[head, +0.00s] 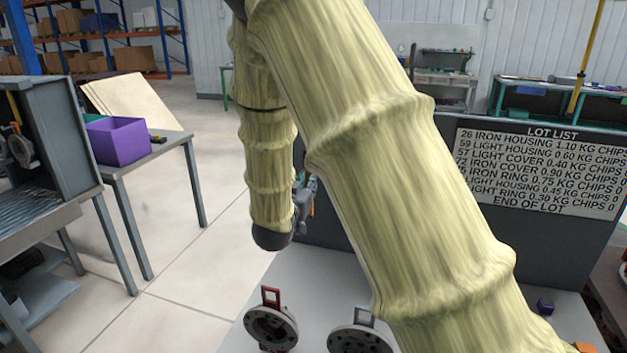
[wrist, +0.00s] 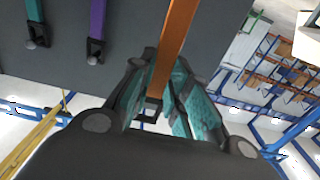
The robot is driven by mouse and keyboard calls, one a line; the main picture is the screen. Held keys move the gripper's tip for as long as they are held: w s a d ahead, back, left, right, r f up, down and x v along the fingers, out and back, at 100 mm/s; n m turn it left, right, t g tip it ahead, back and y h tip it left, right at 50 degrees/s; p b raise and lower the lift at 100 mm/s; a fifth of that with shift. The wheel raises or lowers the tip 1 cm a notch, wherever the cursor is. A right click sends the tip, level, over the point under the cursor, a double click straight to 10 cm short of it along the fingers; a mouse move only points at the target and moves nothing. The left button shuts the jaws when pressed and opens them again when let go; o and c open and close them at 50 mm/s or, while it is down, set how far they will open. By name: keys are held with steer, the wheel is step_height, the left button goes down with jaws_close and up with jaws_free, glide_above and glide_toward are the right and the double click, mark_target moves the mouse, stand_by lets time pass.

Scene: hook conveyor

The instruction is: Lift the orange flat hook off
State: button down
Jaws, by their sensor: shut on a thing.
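The orange flat hook (wrist: 178,40) shows in the wrist view as a long flat strip running up from between my fingers. My gripper (wrist: 165,95) is shut on it, with teal finger pads on both sides of the strip. In the head view my gripper (head: 304,190) is mostly hidden behind my covered arm, and a sliver of orange (head: 311,203) shows beside it, in front of the dark panel. Whether the hook still touches its holder cannot be told.
A teal strip (wrist: 35,12) and a purple strip (wrist: 97,18) hang on the dark panel beside the orange one. Below stand two round metal parts, one with a red handle (head: 271,297), on the grey table (head: 235,340). A lot list board (head: 540,165) is at right.

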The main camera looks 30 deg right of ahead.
steer(key=v, duration=1.2)
steer(key=shift+a+r, duration=0.15)
steer(key=shift+r, duration=0.05)
stand_by(1.0)
steer(key=shift+s, duration=0.2)
steer(key=v, duration=0.7)
steer(key=shift+p, duration=0.3)
